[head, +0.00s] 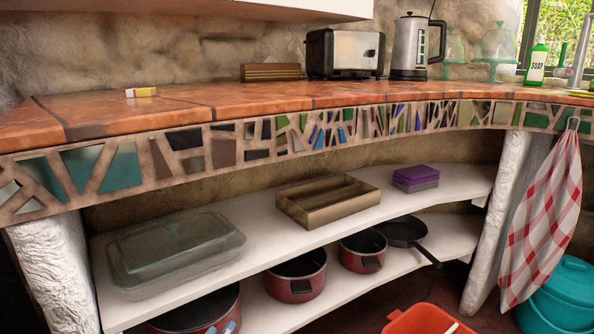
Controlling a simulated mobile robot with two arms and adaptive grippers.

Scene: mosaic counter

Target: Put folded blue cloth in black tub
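I see no folded blue cloth and no black tub in the head view. A small stack with a purple top and grey lower part (416,178) lies on the upper white shelf, at its right; I cannot tell whether it is cloth or sponge. A red-and-white checked cloth (543,225) hangs from a hook at the counter's right edge. Neither gripper is clearly in view. A small pale-blue shape (227,327) at the bottom edge is cut off and I cannot tell what it is.
The tiled counter (215,98) holds a toaster (345,53), a kettle (410,48) and a soap bottle (537,64). Below are a lidded glass dish (175,250), a wooden tray (328,200) and red pots (297,278). A teal bucket (563,295) and orange container (430,319) stand low right.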

